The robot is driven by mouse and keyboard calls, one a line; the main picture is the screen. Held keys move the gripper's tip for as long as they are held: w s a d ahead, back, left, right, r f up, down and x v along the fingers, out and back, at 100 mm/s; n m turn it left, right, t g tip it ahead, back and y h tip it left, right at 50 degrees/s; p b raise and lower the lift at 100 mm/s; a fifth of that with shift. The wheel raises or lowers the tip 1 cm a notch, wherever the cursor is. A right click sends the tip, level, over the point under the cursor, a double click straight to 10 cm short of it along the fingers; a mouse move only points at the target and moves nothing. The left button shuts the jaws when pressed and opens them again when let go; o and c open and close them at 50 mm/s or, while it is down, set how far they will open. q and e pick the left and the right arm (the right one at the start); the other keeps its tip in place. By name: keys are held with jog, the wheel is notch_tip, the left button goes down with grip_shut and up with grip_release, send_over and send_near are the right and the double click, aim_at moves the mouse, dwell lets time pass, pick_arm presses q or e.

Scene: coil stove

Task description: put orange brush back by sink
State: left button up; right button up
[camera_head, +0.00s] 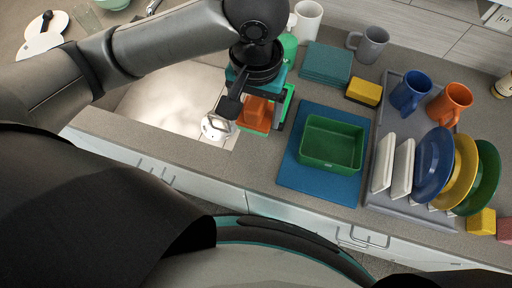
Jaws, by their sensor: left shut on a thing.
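My left gripper (258,100) reaches in from the upper left and is shut on the orange brush (254,116). The brush is partly covered by the gripper and sits over the counter at the right edge of the sink. The sink (165,100) is a pale basin set in the grey counter, partly hidden under my left arm. Whether the brush touches the counter cannot be told. My right gripper is out of view.
Right of the gripper, a green tub (332,143) stands on a blue mat (318,184). A grey rack (382,150) holds plates and mugs farther right. A yellow sponge (364,92), teal cloth (326,63), grey mug (370,44) and white mug (306,20) stand behind.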

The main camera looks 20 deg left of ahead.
aim_at(256, 156)
pick_arm(q)
notch_tip(256, 156, down, 18)
jog(key=b, duration=0.3)
jog(key=shift+f, duration=0.25)
jog(key=shift+a, duration=0.1)
jog(key=o, duration=1)
jog(key=shift+f, duration=0.15)
jog(key=shift+o, duration=0.2)
notch_tip(256, 156, up, 12)
jog(key=p, duration=0.2)
jog(key=shift+r, duration=0.2)
jog(key=shift+s, duration=0.1)
